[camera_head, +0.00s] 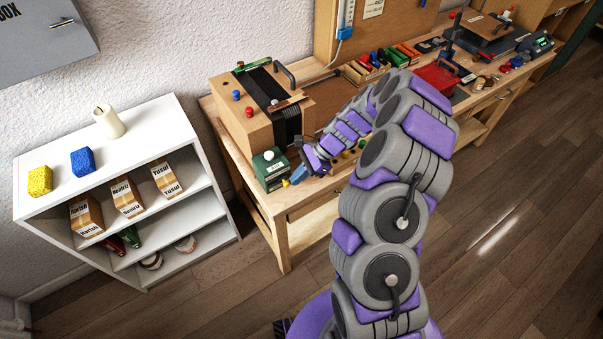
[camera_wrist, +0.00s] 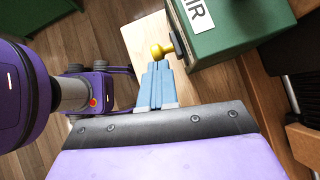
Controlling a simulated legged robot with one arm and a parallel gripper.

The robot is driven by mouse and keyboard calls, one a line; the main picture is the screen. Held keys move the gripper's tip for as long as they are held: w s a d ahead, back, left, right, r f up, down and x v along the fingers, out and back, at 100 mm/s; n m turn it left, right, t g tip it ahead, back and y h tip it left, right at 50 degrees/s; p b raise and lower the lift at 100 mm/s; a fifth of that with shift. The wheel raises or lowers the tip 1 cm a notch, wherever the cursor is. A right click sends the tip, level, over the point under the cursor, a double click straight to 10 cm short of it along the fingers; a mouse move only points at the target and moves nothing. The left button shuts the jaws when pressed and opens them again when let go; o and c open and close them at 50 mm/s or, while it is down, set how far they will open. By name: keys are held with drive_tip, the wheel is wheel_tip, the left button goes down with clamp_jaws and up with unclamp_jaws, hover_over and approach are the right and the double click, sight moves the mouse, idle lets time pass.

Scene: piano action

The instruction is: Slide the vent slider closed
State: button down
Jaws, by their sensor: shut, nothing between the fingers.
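A green box (camera_head: 271,171) stands at the front left corner of the wooden workbench. In the wrist view the green box (camera_wrist: 238,28) shows a white label ending in "IR". A yellow knob (camera_wrist: 161,50) sits beside the box face, next to a small dark piece (camera_wrist: 178,45) on the box; this looks like the vent slider. My gripper (camera_wrist: 158,66) is shut and empty, its blue fingers together with their tips right at the yellow knob. I cannot tell whether they touch. In the head view my gripper (camera_head: 292,179) is low beside the box.
A wooden case with black bellows (camera_head: 236,124) stands behind the box. A dark rod and handle lie above it. A white shelf (camera_head: 150,112) with a candle and sponges stands left of the bench (camera_head: 270,222). Tools and a red box (camera_head: 432,80) fill the bench farther right.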

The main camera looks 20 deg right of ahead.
drive_tip(key=a+p, duration=0.1)
drive_tip(key=a, duration=0.1)
drive_tip(key=s+a+p, duration=0.1)
drive_tip(key=shift+r+p, duration=0.25)
drive_tip(key=shift+p, duration=0.05)
drive_tip(key=shift+s+a+f, duration=0.2)
drive_tip(key=shift+a, duration=0.15)
drive_tip(key=shift+d, duration=0.1)
